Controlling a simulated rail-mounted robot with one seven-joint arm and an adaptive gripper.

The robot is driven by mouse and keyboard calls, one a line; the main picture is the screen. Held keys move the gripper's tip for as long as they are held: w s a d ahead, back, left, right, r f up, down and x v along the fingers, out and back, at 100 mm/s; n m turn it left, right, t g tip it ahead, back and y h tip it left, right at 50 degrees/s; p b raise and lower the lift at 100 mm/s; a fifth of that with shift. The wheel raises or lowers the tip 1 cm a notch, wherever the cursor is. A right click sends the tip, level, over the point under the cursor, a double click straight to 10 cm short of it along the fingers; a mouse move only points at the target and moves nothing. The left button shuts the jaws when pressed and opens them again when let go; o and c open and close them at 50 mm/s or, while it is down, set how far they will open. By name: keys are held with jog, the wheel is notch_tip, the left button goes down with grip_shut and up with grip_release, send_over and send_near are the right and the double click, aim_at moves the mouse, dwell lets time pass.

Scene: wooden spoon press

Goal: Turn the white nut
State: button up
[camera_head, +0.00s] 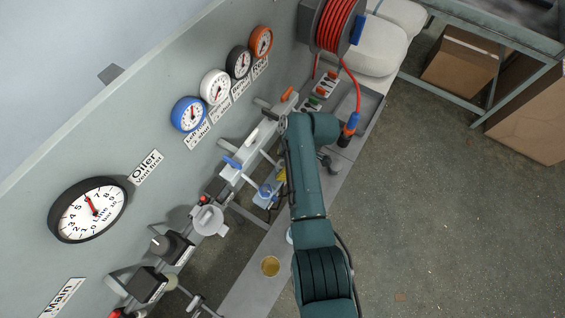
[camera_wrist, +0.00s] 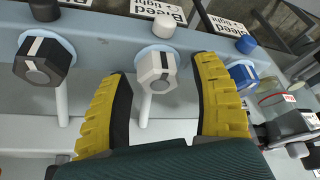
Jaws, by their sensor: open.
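The white nut (camera_wrist: 155,70) shows in the wrist view as a white hexagonal knob with a black stripe, on a pale blue round base on the grey-blue rail. A white rod hangs below it. My gripper (camera_wrist: 160,85) is open, with one yellow ribbed finger to the left of the nut and the other to its right. Gaps show between the nut and both fingers, and I cannot tell how deep the fingers reach. In the head view my arm hides the gripper, and I cannot pick out the nut there for certain.
In the wrist view a black nut (camera_wrist: 44,60) sits left of my left finger and a blue nut (camera_wrist: 243,74) close beyond the right finger. A glass jar (camera_wrist: 275,98) stands at right. In the head view, gauges (camera_head: 215,87) line the wall and a red hose reel (camera_head: 337,25) hangs above.

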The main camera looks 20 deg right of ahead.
grip_shut()
